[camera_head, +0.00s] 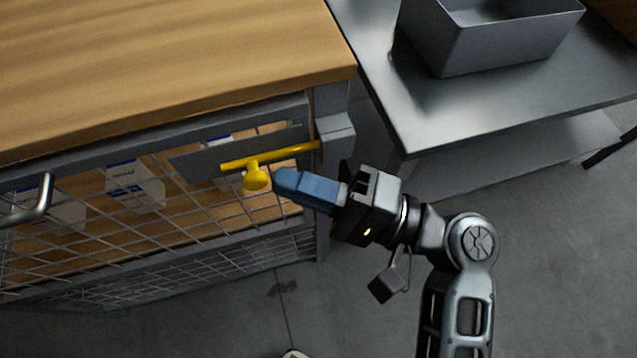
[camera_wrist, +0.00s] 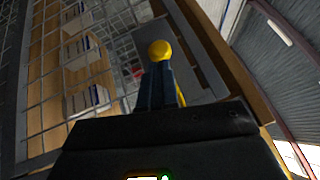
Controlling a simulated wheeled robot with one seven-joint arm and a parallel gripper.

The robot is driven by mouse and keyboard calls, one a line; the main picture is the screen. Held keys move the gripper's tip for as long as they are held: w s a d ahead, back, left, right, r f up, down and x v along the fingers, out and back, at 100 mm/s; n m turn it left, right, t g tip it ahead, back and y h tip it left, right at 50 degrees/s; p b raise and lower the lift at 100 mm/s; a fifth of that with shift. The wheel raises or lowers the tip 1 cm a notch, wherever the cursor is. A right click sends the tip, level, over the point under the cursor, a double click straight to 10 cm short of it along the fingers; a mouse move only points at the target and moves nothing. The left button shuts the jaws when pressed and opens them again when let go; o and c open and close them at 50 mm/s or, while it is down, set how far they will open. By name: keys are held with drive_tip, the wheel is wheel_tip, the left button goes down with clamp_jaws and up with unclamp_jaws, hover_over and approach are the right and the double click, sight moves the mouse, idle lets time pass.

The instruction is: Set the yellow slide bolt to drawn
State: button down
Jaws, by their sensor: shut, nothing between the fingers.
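The yellow slide bolt (camera_head: 285,153) lies across a grey plate (camera_head: 207,157) on the mesh door, near the door's right edge. Its right end reaches the grey frame post. Its round knob (camera_head: 257,177) sticks out toward the front and also shows in the wrist view (camera_wrist: 160,50). My gripper (camera_head: 280,181) has blue fingers that are shut and empty. The fingertips are just right of the knob in the head view; I cannot tell whether they touch it. In the wrist view the fingers (camera_wrist: 158,86) point at the knob and cover part of the bolt.
The mesh door (camera_head: 120,235) encloses shelves with white boxes (camera_head: 135,186). A wooden top (camera_head: 170,60) overhangs the door. A grey handle (camera_head: 40,200) is at far left. A metal table (camera_head: 420,110) with a grey bin (camera_head: 490,45) stands to the right.

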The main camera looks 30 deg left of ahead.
drive_tip(key=s+a, duration=0.2)
drive_tip(key=s+a+p, duration=0.1)
drive_tip(key=s, duration=0.1)
drive_tip(key=shift+s+a, duration=0.15)
drive_tip(key=shift+a, duration=0.2)
drive_tip(key=shift+s, duration=0.1)
idle(0.3)
